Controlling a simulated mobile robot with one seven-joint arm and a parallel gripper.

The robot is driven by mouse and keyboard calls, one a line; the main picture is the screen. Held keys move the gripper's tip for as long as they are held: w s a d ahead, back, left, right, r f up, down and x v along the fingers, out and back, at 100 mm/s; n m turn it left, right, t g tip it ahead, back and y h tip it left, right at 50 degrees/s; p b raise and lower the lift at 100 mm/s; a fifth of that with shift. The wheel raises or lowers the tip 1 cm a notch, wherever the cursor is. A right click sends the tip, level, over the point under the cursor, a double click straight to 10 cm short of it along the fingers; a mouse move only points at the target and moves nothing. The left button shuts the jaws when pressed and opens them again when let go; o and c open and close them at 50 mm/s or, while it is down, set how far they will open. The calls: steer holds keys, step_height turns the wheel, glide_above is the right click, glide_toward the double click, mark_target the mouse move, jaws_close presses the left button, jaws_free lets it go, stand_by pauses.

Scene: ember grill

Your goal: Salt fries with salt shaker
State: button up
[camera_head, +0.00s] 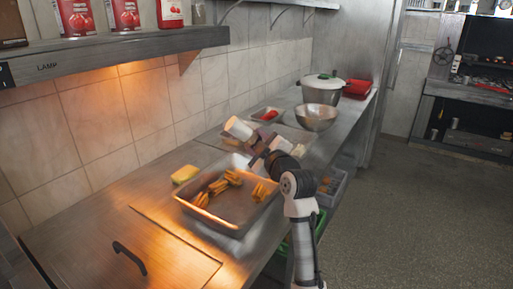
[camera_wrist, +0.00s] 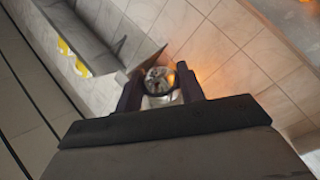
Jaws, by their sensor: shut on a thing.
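A metal tray (camera_head: 235,214) sits on the counter and holds golden fries (camera_head: 215,187) in loose clumps. In the wrist view, the shaker's round metallic end (camera_wrist: 160,78) shows between the two dark fingers of my gripper (camera_wrist: 160,90). My arm covers part of the tray's right side. I cannot see any salt falling.
A yellow sponge-like block (camera_head: 185,174) lies behind the tray. A lidded pot (camera_head: 322,88), a metal bowl (camera_head: 316,117) and a small container with red food (camera_head: 267,115) stand farther back. A shelf (camera_head: 120,50) overhangs the left side.

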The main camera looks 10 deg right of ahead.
steer(key=shift+r+b, duration=0.1)
steer(key=shift+b, duration=2.8)
stand_by(0.9)
